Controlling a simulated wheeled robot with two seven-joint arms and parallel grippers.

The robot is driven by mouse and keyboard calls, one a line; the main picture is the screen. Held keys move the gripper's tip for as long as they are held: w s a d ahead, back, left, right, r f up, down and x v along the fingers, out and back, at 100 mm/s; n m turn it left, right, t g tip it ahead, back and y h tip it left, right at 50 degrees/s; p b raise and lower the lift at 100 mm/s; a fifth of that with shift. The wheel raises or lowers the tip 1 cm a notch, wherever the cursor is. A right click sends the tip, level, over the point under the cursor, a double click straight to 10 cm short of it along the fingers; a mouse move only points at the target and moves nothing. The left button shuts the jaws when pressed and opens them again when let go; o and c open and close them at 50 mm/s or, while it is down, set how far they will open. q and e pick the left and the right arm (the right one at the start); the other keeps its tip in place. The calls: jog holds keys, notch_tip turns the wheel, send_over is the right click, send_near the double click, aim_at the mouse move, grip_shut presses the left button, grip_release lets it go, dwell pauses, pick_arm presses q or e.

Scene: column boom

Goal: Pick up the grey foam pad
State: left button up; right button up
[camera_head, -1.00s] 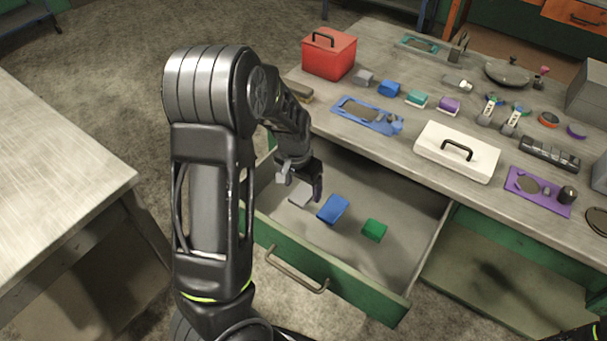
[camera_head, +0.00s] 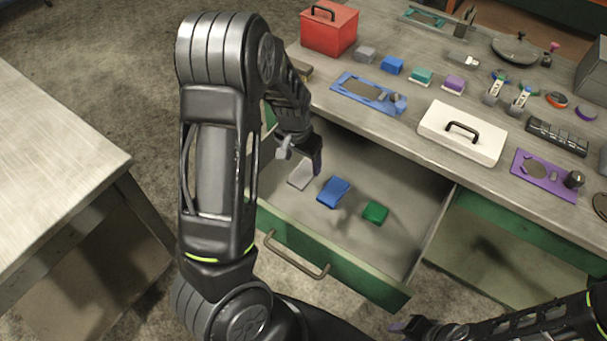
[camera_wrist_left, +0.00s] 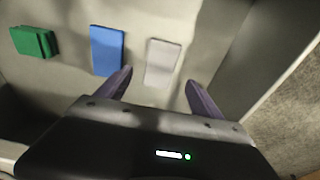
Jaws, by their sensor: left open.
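The grey foam pad (camera_head: 301,175) lies flat in the open drawer (camera_head: 395,237), left of a blue pad (camera_head: 333,191) and a green pad (camera_head: 375,213). In the left wrist view the grey pad (camera_wrist_left: 162,62) lies ahead of and between the two fingers, with the blue pad (camera_wrist_left: 107,50) and green pad (camera_wrist_left: 33,42) to its left. My left gripper (camera_head: 301,160) is open and empty, above the drawer near the grey pad; it also shows in the left wrist view (camera_wrist_left: 160,90). My right gripper (camera_head: 405,326) is partly in view at the lower edge, its jaws unclear.
The drawer's green front with its handle (camera_head: 296,256) and its side walls surround the pads. A white lidded box (camera_head: 462,130), a red box (camera_head: 329,32) and small tools stand on the workbench above. Another table (camera_head: 60,180) stands at left.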

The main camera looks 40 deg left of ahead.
aim_at(303, 174)
pick_arm(q)
jog(key=f, duration=0.5)
jog(key=shift+w+f, duration=0.1)
jog(key=shift+w, duration=0.15)
jog(key=shift+c, duration=0.4)
jog(key=c, duration=1.3)
